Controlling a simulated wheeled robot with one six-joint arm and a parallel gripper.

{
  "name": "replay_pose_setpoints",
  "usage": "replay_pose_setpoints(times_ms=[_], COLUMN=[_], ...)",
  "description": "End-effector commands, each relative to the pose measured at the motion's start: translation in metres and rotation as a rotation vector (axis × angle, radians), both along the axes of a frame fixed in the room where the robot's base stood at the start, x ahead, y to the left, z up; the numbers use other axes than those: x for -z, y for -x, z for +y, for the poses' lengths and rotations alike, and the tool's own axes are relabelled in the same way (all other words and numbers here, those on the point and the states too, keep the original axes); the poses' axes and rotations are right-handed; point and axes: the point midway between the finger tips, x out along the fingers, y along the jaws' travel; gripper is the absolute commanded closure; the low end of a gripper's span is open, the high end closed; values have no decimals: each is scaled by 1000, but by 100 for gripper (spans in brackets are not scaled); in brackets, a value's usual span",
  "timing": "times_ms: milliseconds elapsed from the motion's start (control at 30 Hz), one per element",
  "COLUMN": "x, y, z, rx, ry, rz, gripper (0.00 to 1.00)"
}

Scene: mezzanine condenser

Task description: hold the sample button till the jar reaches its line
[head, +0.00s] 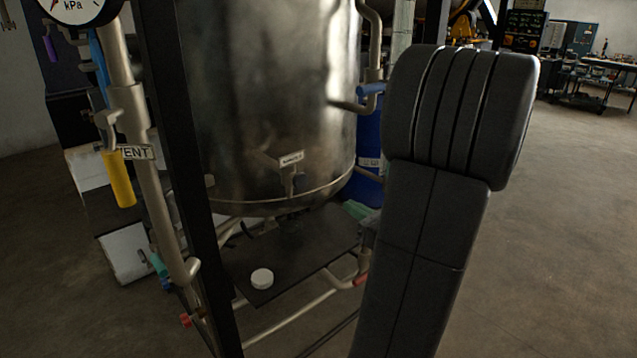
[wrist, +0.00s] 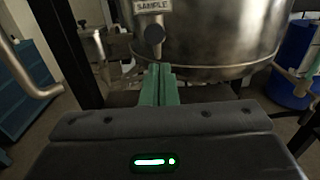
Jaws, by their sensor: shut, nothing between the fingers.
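The dark round sample button (wrist: 154,34) sits under the SAMPLE label (wrist: 152,6) on the steel tank in the wrist view. In the head view the label (head: 291,158) is small, with a spout-like fitting (head: 289,183) below it. My gripper's green fingers (wrist: 160,70) are shut together and empty. Their tips appear just below the button in the wrist view; I cannot tell whether they touch it. In the head view only a bit of green shows beside my arm. I cannot make out the jar or its line clearly in either view.
A dark shelf (head: 325,262) under the tank (head: 265,100) carries a white round lid (head: 262,278). A black frame post (head: 180,150) and a pipe with a VENT tag (head: 137,152) stand left. A blue drum (head: 369,135) stands behind right. The floor at right is open.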

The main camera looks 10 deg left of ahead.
Motion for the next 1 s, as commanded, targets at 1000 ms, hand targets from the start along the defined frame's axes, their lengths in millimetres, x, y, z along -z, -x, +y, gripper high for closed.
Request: replay_pose_setpoints(times_ms=[1000], x=[-1], y=[-73], z=[95], rx=[-3], ry=[0], rz=[2], gripper=[100])
